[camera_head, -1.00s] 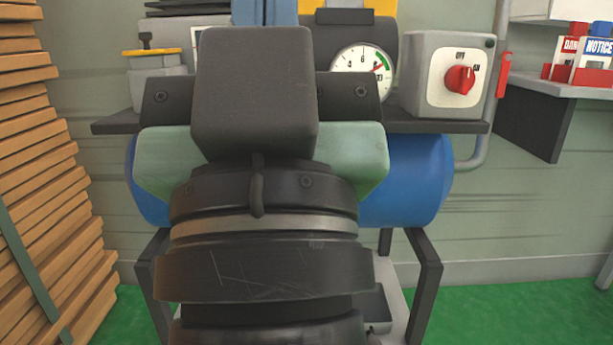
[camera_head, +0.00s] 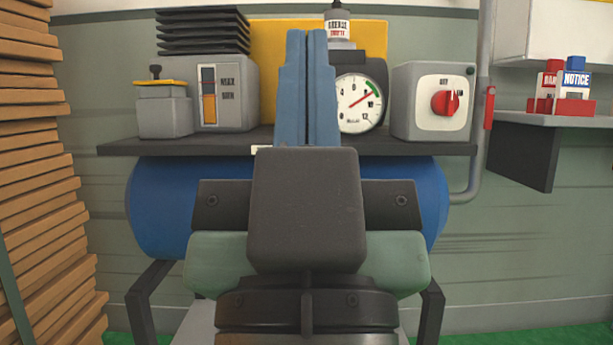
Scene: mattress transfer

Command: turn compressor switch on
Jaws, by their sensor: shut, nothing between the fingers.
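The compressor switch is a red rotary knob (camera_head: 446,103) on a pale grey box (camera_head: 405,112) at the right of the compressor's shelf. The knob has OFF marked above it; the marking at its right is partly legible. Its exact pointing direction is hard to tell. The compressor's blue tank (camera_head: 160,205) lies under the shelf. My gripper (camera_head: 307,36) stands at the picture's middle, its two blue fingers together and pointing up and away, empty. It is left of the switch box and apart from it. My wrist hides part of the tank and shelf.
A pressure gauge (camera_head: 360,103) stands between my fingers and the switch box. A grease bottle (camera_head: 338,28) is above it. A grey pipe with a red handle (camera_head: 489,108) is right of the box. Stacked planks (camera_head: 40,200) stand left.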

